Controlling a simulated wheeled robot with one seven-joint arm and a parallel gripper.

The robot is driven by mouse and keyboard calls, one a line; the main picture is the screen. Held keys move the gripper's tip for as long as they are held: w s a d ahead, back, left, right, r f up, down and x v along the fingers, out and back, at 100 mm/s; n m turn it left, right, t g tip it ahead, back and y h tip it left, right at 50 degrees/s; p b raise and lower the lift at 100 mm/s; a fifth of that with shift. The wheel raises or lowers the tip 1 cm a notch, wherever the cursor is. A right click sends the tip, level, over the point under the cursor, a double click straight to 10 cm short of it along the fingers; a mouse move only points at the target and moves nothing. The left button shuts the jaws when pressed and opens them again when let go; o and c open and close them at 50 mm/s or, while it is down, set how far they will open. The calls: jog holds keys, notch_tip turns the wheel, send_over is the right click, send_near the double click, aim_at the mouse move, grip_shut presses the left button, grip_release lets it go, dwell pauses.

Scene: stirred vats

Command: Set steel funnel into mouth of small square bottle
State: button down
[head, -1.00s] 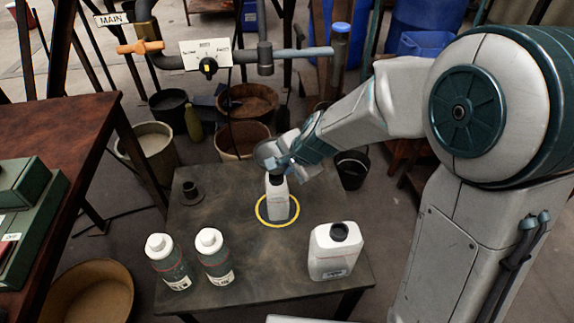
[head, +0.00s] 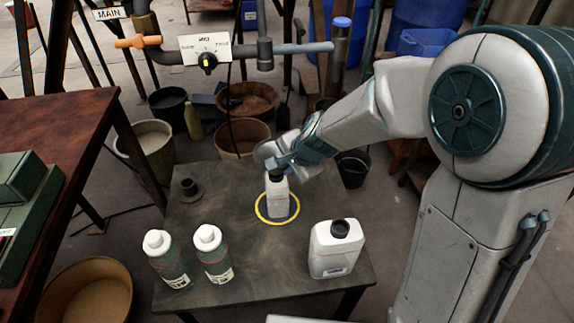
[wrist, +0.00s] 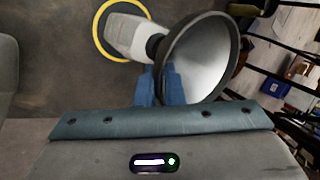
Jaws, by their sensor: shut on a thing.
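The small square bottle (head: 278,197) is white and stands upright inside a yellow ring on the dark table. My gripper (head: 281,163) is shut on the steel funnel, directly above the bottle's top. In the wrist view the funnel (wrist: 203,62) shows its wide, pale inside and dark rim, just right of my blue fingertips (wrist: 157,84). The bottle (wrist: 126,36) lies beyond it, with a dark neck-like part between bottle and cone. The funnel's spout is hidden behind the cone, so I cannot tell whether it is inside the bottle's mouth.
Two white-capped bottles (head: 212,255) stand at the table's front left. A white jug with a black cap (head: 334,250) stands front right. A small dark flanged piece (head: 190,189) is at the back left. A valve panel (head: 205,48) and pipes stand behind the table.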

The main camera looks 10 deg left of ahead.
jog(key=shift+f+b, duration=0.6)
dwell(0.5)
jog(key=c, duration=1.5)
grip_release()
jog(key=shift+o, duration=0.2)
jog(key=s+d+r+n+h+p, duration=0.1)
jog(key=s+d+r+n+p, duration=0.2)
jog(key=s+d+r+p, duration=0.3)
jog(key=s+d+r+n+g+h+p, duration=0.1)
jog(key=s+d+r+p, duration=0.5)
jog(key=r+p, duration=0.6)
jog(key=s+d+r+n+h+p, duration=0.2)
jog(key=s+d+r+n+p, duration=0.3)
jog(key=r, duration=1.3)
jog(key=shift+s+d+r+g+h+p, duration=0.15)
jog(key=shift+s+d+g+h+p, duration=0.45)
jog(key=shift+d+p, duration=1.65)
jog(key=shift+s+a+y, duration=0.15)
jog(key=shift+s+y, duration=0.05)
jog(key=shift+y, duration=0.1)
